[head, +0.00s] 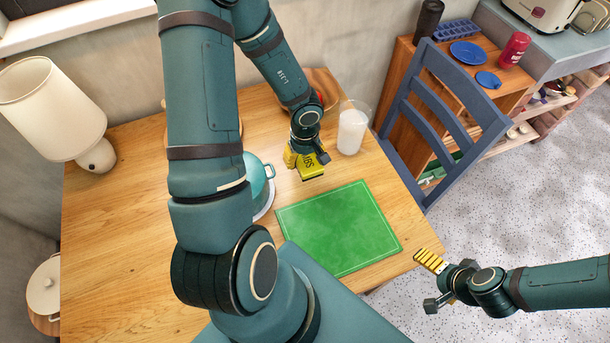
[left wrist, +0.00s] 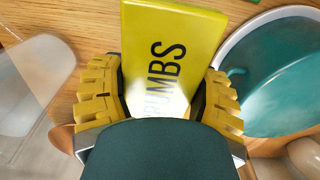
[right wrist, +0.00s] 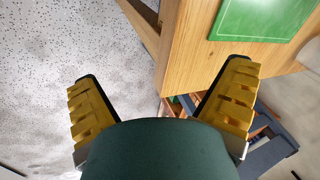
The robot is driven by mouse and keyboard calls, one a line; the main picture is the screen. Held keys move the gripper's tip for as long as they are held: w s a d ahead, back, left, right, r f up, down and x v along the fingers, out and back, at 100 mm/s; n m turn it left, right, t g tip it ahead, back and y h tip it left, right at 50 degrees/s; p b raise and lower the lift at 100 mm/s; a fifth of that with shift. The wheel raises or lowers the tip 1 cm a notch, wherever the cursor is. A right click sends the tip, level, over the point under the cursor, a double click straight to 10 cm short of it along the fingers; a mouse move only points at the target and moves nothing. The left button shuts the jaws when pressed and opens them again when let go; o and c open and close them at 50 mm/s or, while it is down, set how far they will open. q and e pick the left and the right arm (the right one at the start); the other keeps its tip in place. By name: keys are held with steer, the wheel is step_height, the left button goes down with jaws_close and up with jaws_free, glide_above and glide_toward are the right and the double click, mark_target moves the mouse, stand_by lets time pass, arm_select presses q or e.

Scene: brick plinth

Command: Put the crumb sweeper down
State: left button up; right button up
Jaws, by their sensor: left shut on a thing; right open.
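The crumb sweeper (head: 311,166) is a yellow block with dark lettering. In the left wrist view the sweeper (left wrist: 172,50) reads "CRUMBS" and sits between the yellow fingers. My left gripper (head: 303,158) is shut on it over the wooden table, just beyond the green mat; I cannot tell whether the sweeper touches the tabletop. My arm hides part of the table. My right gripper (head: 436,281) is open and empty beyond the table's front right corner; its spread fingers also show in the right wrist view (right wrist: 163,95).
A green mat (head: 338,228) lies on the table (head: 130,215). A teal pot (head: 258,178) stands left of the sweeper, a glass of milk (head: 352,130) to its right. A lamp (head: 60,105) is at the left. A blue chair (head: 440,110) stands at the table's right edge.

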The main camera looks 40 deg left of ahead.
arm_select(q)
step_height(320, 180, down, 5)
steer(key=b, duration=0.2)
steer(key=shift+f+b, duration=0.1)
steer(key=shift+b, duration=0.3)
step_height(320, 180, down, 4)
steer(key=shift+w+r+b, duration=0.1)
steer(key=shift+r+b, duration=0.1)
steer(key=shift+b, duration=1)
steer(key=shift+r, duration=0.1)
arm_select(e)
steer(key=f, duration=0.2)
steer(key=s+f, duration=0.1)
steer(key=f, duration=0.2)
steer(key=shift+s+a+f, duration=0.15)
steer(key=shift+s+f, duration=0.15)
steer(key=shift+f, duration=0.05)
arm_select(q)
steer(key=o, duration=1.4)
steer(key=shift+c, duration=0.2)
